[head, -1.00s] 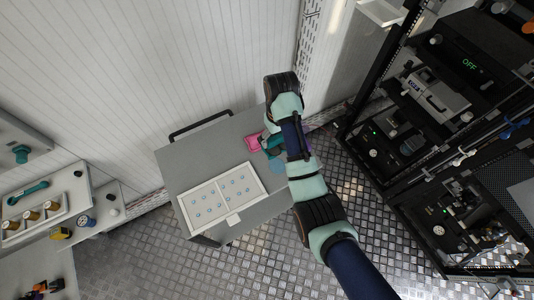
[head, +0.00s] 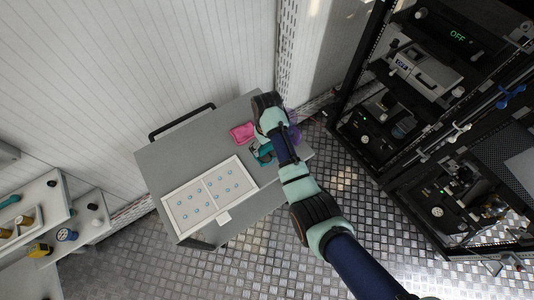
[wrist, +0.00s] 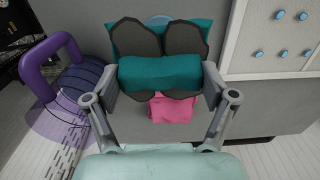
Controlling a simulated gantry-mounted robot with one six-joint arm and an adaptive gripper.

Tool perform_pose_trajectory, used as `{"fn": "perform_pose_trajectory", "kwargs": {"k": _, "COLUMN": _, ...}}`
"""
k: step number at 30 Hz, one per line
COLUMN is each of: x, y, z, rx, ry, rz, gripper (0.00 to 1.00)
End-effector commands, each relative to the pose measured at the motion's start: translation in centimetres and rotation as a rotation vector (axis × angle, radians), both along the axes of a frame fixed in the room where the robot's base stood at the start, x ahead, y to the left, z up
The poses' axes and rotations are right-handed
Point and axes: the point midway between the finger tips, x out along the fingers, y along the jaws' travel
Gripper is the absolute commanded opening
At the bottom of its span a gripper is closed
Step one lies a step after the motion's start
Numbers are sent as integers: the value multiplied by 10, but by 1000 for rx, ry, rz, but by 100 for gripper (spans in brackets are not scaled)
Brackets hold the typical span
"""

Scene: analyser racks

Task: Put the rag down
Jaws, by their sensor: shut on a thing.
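The teal rag (wrist: 160,74) is in my gripper (wrist: 160,58), bunched between the dark finger pads in the wrist view. In the head view the rag (head: 262,154) shows beside my gripper, over the right part of the grey trolley top (head: 185,160). A pink cloth (head: 242,132) lies on the trolley just left of my gripper; it also shows below the rag in the wrist view (wrist: 172,109). A bit of a pale blue round patch (wrist: 158,19) shows past the rag. I cannot tell whether the rag touches the trolley top.
A white-framed tray (head: 210,196) with several blue dots takes up the front of the trolley. A purple handled object (wrist: 63,66) is at the left in the wrist view. A black equipment rack (head: 400,120) stands at the right. The trolley's left part is clear.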

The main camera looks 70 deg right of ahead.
Motion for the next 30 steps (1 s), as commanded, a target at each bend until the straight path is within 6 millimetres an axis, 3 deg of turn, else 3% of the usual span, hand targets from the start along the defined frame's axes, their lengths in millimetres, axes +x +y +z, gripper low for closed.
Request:
{"fn": "perform_pose_trajectory", "kwargs": {"k": 2, "x": 0, "y": 0, "z": -12, "rx": 0, "ry": 0, "rz": 0, "gripper": 56}}
{"fn": "perform_pose_trajectory", "kwargs": {"k": 8, "x": 0, "y": 0, "z": -21, "rx": -1, "ry": -1, "rz": 0, "gripper": 56}}
{"fn": "perform_pose_trajectory", "kwargs": {"k": 15, "x": 0, "y": 0, "z": -53, "rx": 0, "ry": 0, "rz": 0, "gripper": 56}}
{"fn": "perform_pose_trajectory", "kwargs": {"k": 26, "x": 0, "y": 0, "z": -59, "rx": -1, "ry": -1, "rz": 0, "gripper": 56}}
{"fn": "perform_pose_trajectory", "kwargs": {"k": 27, "x": 0, "y": 0, "z": -58, "rx": -1, "ry": -1, "rz": 0, "gripper": 87}}
{"fn": "perform_pose_trajectory", "kwargs": {"k": 30, "x": 0, "y": 0, "z": -58, "rx": -1, "ry": -1, "rz": 0, "gripper": 100}}
